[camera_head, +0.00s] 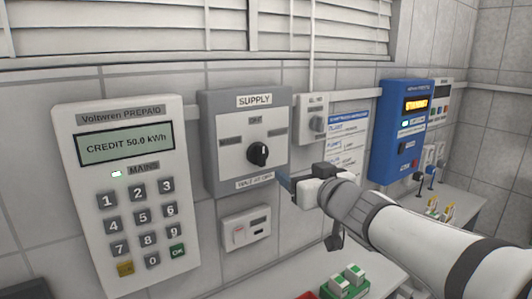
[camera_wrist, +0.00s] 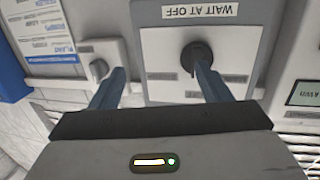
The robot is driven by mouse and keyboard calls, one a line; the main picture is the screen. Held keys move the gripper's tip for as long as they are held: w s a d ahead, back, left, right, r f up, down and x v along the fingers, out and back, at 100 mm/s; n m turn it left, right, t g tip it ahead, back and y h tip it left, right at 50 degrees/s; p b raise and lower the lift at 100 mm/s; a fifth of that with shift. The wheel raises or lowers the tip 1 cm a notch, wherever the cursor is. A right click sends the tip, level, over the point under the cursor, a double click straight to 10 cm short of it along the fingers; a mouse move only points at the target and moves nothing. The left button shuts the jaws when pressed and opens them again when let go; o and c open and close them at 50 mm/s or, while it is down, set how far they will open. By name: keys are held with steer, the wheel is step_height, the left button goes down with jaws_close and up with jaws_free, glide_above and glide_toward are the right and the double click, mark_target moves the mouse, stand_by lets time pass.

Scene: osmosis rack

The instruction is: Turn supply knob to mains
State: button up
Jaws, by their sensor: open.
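The supply knob (camera_head: 258,153) is black and round with a raised grip. It sits on the white face of the grey SUPPLY box (camera_head: 207,188), with labels above it and to both sides. The small side labels are too blurred to read, and I cannot tell which one the knob points to. My gripper (camera_head: 284,182) is open and empty, to the lower right of the knob. In the wrist view, which is upside down, the blue fingers of my gripper (camera_wrist: 162,70) are spread. The right finger overlaps the knob (camera_wrist: 194,54) there; contact cannot be told.
A prepaid meter (camera_head: 183,225) with a keypad reads CREDIT 50.0 kWh, beside a lit MAINS lamp, left of the box. A small switch (camera_head: 246,229) is below. Another knob box (camera_head: 312,118) and a blue unit (camera_head: 399,140) are to the right.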

mark_target(263, 155)
steer(key=w+a+y, duration=0.1)
steer(key=a, duration=0.1)
steer(key=w+a+r+n+y, duration=0.1)
steer(key=w+a, duration=0.1)
steer(key=a, duration=0.1)
steer(key=w+a+r+n+y, duration=0.1)
steer(key=w+a, duration=0.1)
steer(key=a, duration=0.1)
steer(key=shift+w+a+r+g, duration=0.1)
steer(key=shift+w+g, duration=0.1)
steer(key=shift+g, duration=0.2)
steer(key=shift+c, duration=0.2)
steer(key=c, duration=0.9)
